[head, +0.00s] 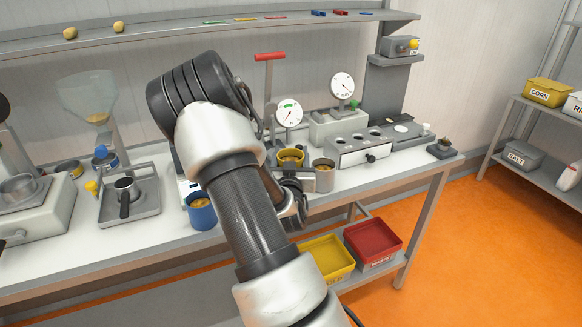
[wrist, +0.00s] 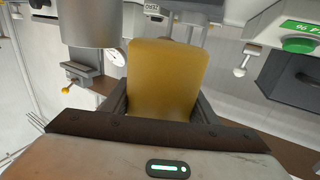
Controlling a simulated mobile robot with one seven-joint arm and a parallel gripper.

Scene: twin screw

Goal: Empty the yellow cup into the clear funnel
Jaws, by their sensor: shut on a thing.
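The yellow cup (head: 290,157) is right of centre in the head view, upright, with its open rim up and yellowish contents. In the wrist view the cup (wrist: 166,78) fills the space between the fingers of my gripper (wrist: 162,108), which is shut on it. My forearm and wrist hide most of the gripper in the head view. I cannot tell whether the cup touches the bench. The clear funnel (head: 88,97) stands at the left back of the bench, wide at the top, with some yellow material low inside. It is well away from the cup.
A metal cup (head: 324,176) stands close to the right of the yellow cup. A blue cup (head: 201,212) is near the front edge. A tray with a dark-handled metal cup (head: 127,190) lies between my arm and the left end. Dial gauges (head: 288,113) stand behind.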

